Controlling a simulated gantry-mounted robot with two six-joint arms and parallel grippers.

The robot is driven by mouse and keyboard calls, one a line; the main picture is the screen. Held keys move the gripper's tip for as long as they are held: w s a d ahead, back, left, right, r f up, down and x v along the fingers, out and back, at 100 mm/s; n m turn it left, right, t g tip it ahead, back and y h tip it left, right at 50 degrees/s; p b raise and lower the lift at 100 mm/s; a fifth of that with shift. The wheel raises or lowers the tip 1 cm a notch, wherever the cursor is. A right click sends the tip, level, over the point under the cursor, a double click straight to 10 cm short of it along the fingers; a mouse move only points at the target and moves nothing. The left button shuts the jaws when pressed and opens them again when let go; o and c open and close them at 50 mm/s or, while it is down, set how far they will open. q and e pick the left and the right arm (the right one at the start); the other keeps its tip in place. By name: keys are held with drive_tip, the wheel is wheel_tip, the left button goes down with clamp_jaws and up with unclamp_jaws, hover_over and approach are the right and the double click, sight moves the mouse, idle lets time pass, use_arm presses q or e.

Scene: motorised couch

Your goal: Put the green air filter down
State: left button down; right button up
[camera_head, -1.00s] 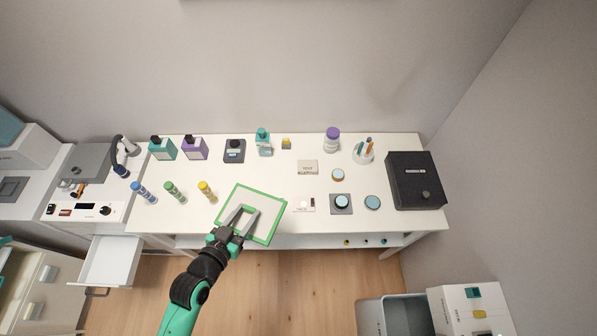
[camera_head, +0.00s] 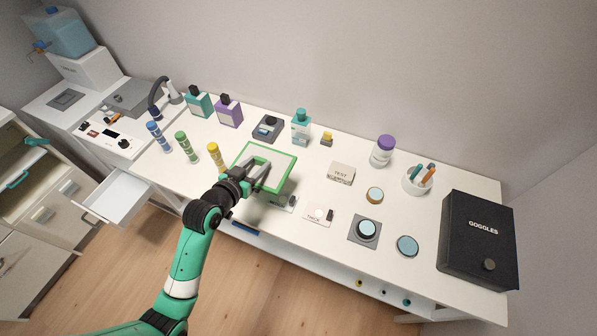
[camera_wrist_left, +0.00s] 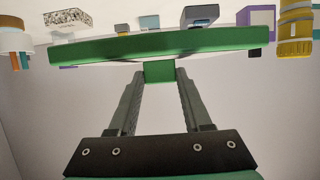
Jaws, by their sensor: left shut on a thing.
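The green air filter (camera_head: 274,156) is a square green frame around a pale panel. It is over the front part of the white table (camera_head: 322,240), right of the yellow tube, with a shadow below it, so it appears raised. My left gripper (camera_head: 260,173) comes from the front left and is shut on the filter's near side. In the left wrist view the filter's green edge (camera_wrist_left: 150,47) spans the top, and the fingers (camera_wrist_left: 157,78) close on a green tab beneath it. The filter hides part of the table. My right gripper is not in view.
Right of the filter lie a TEST block (camera_head: 341,174), a small card (camera_head: 318,215) and a round disc on a grey pad (camera_head: 366,229). A yellow-capped tube (camera_head: 216,156) stands close on the left. A black GOGGLES box (camera_head: 479,240) fills the right end.

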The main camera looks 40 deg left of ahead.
sight(272, 159)
use_arm(q)
drive_tip(key=w+f, duration=0.1)
drive_tip(key=w+f+b, duration=0.1)
drive_tip(key=w, duration=0.1)
drive_tip(key=w+f+b, duration=0.1)
drive_tip(key=w, duration=0.1)
drive_tip(key=shift+w+a, duration=0.1)
drive_tip(key=shift+w, duration=0.15)
drive_tip(key=w+f+b, duration=0.3)
drive_tip(key=w+f, duration=0.2)
drive_tip(key=shift+w+a+f+b, duration=0.1)
drive_tip(key=shift+a+b, duration=0.1)
drive_tip(key=shift+b, duration=0.1)
drive_tip(key=shift+w, duration=0.15)
drive_tip(key=shift+w+f+b, duration=0.15)
drive_tip(key=shift+f+b, duration=0.85)
drive_tip(key=shift+f, duration=0.85)
drive_tip(key=shift+w+f, duration=0.1)
drive_tip(key=shift+f, duration=0.05)
drive_tip(key=shift+c, duration=1.7)
unclamp_jaws()
